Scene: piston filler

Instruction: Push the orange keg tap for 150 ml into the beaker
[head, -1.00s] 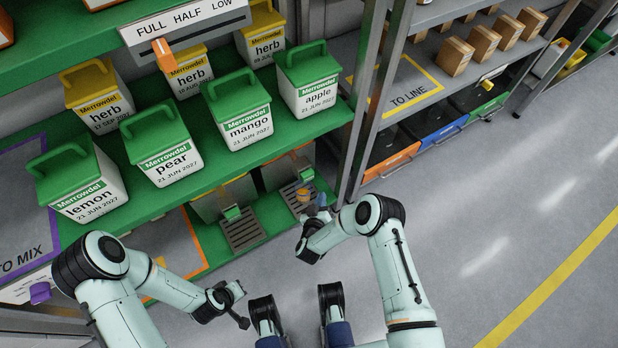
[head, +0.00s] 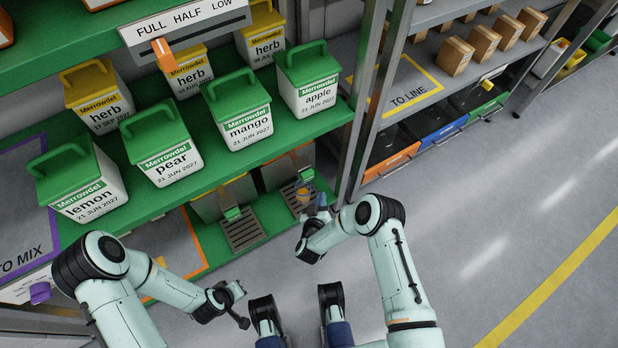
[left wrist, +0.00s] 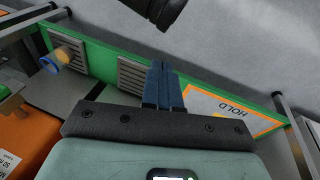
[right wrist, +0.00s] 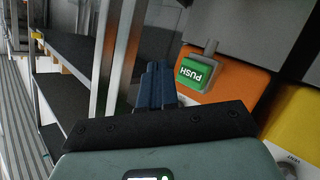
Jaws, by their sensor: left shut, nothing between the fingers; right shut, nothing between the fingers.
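The orange keg (right wrist: 238,82) stands on the lower shelf, and its green PUSH tap (right wrist: 195,72) faces me in the right wrist view. My right gripper (right wrist: 158,72) is shut and empty, to the left of the tap in that view, with a gap showing between them. In the head view the right gripper (head: 322,200) is beside the small beaker (head: 303,197) on its drip tray. The beaker (left wrist: 56,58) also shows in the left wrist view, with orange colour in it; its level cannot be read. My left gripper (head: 238,289) is shut and empty, away from the keg.
A second drip tray (head: 243,232) with another green tap (head: 232,213) lies to the left. A metal shelf post (right wrist: 118,50) stands close to my right gripper. Green-lidded tubs fill the shelf above. The grey floor (head: 490,230) to the right is clear.

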